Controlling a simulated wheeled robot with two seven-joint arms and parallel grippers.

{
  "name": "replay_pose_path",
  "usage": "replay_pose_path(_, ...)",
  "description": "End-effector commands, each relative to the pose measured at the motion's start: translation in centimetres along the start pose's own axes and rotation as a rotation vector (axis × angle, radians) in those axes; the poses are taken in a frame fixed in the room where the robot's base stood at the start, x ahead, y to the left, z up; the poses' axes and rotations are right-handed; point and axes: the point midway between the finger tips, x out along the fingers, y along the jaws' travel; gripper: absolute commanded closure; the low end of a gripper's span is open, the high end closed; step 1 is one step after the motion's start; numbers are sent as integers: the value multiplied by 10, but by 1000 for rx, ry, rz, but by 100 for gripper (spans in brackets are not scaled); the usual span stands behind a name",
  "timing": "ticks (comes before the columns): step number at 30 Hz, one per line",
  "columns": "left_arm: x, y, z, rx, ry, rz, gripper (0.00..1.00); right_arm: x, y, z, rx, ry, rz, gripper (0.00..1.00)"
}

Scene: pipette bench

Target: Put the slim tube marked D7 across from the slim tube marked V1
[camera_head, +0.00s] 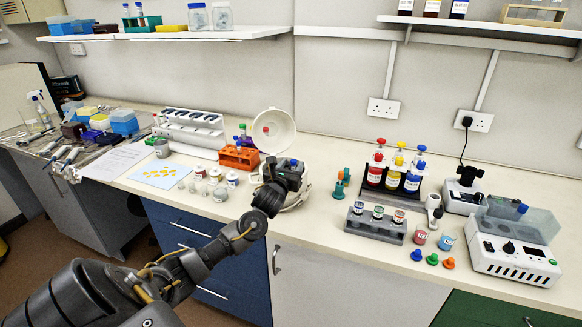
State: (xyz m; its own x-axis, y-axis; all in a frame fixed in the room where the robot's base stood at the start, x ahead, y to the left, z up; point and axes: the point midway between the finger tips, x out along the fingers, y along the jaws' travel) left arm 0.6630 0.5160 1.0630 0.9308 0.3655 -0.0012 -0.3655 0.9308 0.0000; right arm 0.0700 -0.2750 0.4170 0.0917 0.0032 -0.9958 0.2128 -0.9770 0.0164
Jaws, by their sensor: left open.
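The slim tubes' marks D7 and V1 are too small to read, so I cannot tell which tube is which. An orange rack (238,157) holds slim tubes with purple and blue caps (243,132). Right of it stands a round white device, likely a centrifuge (296,200), with its round lid (275,130) raised. My left gripper (291,164) is open above this device, in front of the lid. The gripper and wrist hide most of the device's inside, so any tube in it is hidden. My right gripper is not in view.
Right of the device are small green and orange pieces (341,183), a rack of red, yellow and blue bottles (393,178) and a grey vial block (375,222). Small jars (214,174) stand left of it. Shelves hang above.

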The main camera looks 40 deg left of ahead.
Motion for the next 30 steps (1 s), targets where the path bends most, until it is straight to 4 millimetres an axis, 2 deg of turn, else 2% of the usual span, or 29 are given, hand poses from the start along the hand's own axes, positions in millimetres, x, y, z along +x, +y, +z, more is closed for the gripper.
replay_pose_path(5, -5, 0, -1, 0, 0, 0, 55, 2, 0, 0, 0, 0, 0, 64)
replay_pose_path(8, -18, 0, -3, 1, 0, -2, 55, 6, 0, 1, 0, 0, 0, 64)
replay_pose_path(15, -66, -1, -4, -1, 0, -3, 55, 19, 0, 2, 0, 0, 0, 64)
replay_pose_path(21, -97, -1, -2, -1, 1, -1, 55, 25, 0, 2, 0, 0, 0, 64)
replay_pose_path(25, -106, 0, -1, -1, 0, -1, 55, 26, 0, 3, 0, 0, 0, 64)
replay_pose_path(30, -108, 0, 0, 0, 0, 0, 55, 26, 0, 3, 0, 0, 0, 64)
